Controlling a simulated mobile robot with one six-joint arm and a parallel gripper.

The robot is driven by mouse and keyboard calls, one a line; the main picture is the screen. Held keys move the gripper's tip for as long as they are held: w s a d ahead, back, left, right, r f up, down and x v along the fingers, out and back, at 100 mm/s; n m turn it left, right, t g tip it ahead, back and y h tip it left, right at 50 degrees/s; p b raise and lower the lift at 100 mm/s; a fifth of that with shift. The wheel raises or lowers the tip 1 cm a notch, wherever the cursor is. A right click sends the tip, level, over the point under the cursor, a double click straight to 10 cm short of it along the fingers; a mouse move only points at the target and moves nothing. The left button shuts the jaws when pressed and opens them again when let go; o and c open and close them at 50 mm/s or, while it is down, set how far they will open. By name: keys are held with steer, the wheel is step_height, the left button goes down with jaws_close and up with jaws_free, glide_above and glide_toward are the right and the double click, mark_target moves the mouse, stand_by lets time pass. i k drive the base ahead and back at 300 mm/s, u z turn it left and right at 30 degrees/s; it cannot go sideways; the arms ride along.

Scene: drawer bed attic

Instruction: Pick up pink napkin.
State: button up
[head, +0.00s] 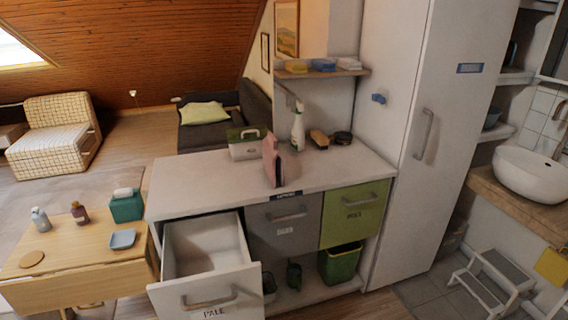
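A thin, upright pink thing (269,157) stands near the front middle of the white counter (200,182); it may be the pink napkin, and I cannot tell whether it is one piece or held in a stand. A greyer pink face shows on its right side. Folded cloths lie on the wall shelf: a yellow one (297,67), a blue one (322,65) and a white one (349,64). None of these looks pink. My gripper is not in view.
A white drawer (208,292) stands open at the counter's left front. A green-and-white box (247,147), a spray bottle (298,130) and a brush (319,139) stand along the counter's back. A wooden side table (75,250) with bottles is at left; a step stool (488,285) is at right.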

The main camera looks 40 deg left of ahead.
mark_target(272, 159)
steer(key=z, duration=0.15)
steer(key=k, duration=1.4)
steer(key=u, duration=2)
steer(key=i, duration=1.4)
